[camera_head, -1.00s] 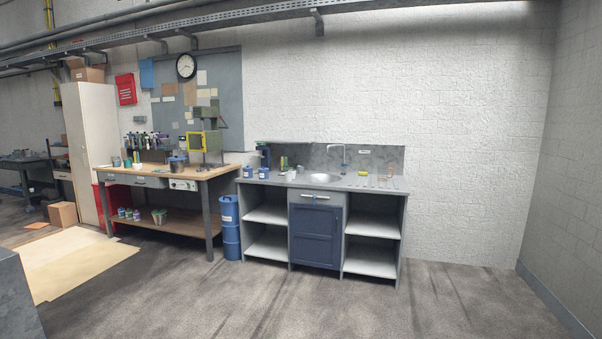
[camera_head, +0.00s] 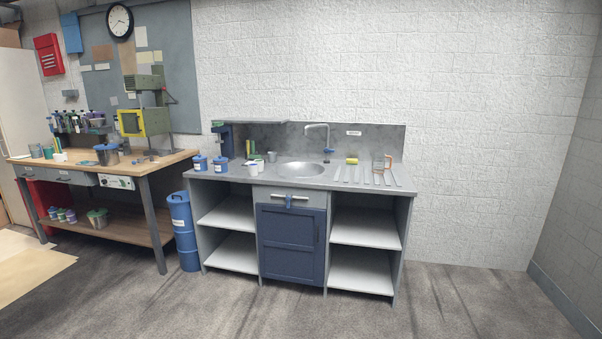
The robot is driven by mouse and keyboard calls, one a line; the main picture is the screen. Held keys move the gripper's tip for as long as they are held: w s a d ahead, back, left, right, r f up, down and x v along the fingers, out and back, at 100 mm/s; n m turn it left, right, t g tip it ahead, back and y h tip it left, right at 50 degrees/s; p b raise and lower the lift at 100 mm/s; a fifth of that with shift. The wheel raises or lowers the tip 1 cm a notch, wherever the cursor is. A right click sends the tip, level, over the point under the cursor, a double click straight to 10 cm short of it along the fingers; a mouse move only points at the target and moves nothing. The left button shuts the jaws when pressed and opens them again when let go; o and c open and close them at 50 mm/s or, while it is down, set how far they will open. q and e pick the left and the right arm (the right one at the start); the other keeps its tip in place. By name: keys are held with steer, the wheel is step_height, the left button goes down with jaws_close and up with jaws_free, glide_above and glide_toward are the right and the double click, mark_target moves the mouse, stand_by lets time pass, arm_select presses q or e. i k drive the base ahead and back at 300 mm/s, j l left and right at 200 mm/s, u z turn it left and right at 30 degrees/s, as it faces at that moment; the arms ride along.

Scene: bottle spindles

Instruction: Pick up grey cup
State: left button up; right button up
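A small grey cup (camera_head: 272,157) appears to stand on the counter of the sink unit, just left of the round sink; it is too small to be sure of its shape. A pale, whitish cup (camera_head: 253,169) stands a little in front of it and to the left. Neither of my grippers is in view, and nothing is held in the picture.
The sink counter (camera_head: 225,179) also bears two blue jars (camera_head: 200,163) at its left and a faucet (camera_head: 318,136). The wooden workbench (camera_head: 180,158) stands to the left, with a blue barrel (camera_head: 182,230) between. The floor in front is clear.

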mark_target(272, 156)
steer(key=i+l, duration=0.1)
steer(key=i, duration=0.5)
steer(key=i+l, duration=0.1)
steer(key=i, duration=0.5)
steer(key=i+l, duration=0.1)
steer(key=i, duration=0.45)
